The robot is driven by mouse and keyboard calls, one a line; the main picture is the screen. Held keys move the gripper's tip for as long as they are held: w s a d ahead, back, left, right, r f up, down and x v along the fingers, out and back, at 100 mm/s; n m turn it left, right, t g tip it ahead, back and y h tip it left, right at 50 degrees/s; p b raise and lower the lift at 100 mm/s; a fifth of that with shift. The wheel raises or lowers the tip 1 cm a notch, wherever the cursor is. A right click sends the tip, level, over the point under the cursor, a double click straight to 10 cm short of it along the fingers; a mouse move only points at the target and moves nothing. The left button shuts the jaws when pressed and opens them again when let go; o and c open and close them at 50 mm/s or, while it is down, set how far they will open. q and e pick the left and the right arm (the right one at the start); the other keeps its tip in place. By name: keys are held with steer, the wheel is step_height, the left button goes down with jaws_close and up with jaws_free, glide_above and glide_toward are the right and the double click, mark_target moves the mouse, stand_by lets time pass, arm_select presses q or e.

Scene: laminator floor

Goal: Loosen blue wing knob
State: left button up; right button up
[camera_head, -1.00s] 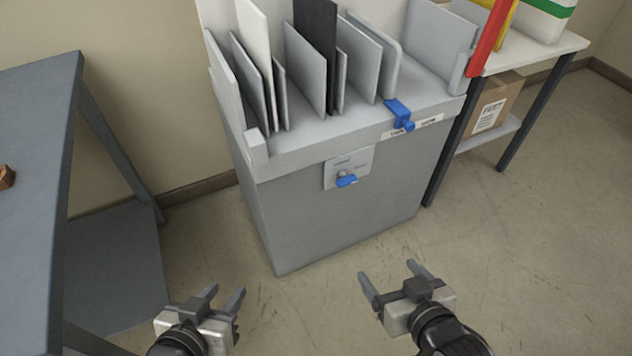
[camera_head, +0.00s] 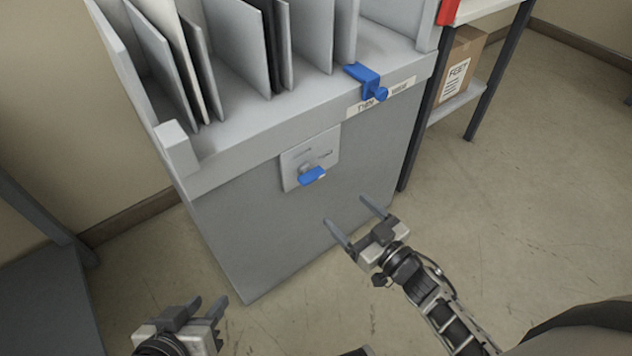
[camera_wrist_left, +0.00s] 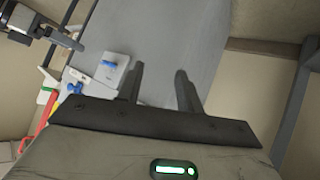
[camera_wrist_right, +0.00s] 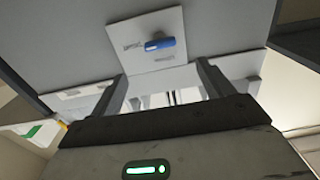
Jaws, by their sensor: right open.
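The blue wing knob (camera_head: 312,176) sits on a pale square plate (camera_head: 296,160) on the front of the grey cabinet. It also shows in the right wrist view (camera_wrist_right: 160,44) and, small, in the left wrist view (camera_wrist_left: 109,64). My right gripper (camera_head: 350,208) is open and empty, below and to the right of the knob in the head view, apart from it. My left gripper (camera_head: 208,306) is open and empty, low in the head view and farther from the knob.
The grey cabinet (camera_head: 250,240) holds several upright panels in its top rack. A blue clamp-like part (camera_head: 366,80) sits on its front edge beside a label. A shelf with a cardboard box (camera_head: 462,65) stands at right. A grey table (camera_head: 40,290) is at left.

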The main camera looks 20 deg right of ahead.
mark_target(316, 179)
steer(key=b+x, duration=0.2)
steer(key=x, duration=0.9)
steer(key=shift+w+f, duration=0.1)
steer(key=shift+w, duration=0.05)
steer(key=shift+w+a, duration=0.1)
steer(key=shift+w, duration=0.25)
arm_select(q)
steer(key=shift+w+d+r+t+h, duration=0.15)
steer(key=shift+d+r+t+h, duration=0.05)
steer(key=shift+r+t, duration=0.2)
steer(key=shift+w+d+r+t+h, duration=0.2)
steer(key=shift+r+t, duration=0.1)
steer(key=shift+r, duration=0.15)
arm_select(e)
steer(key=c, duration=1)
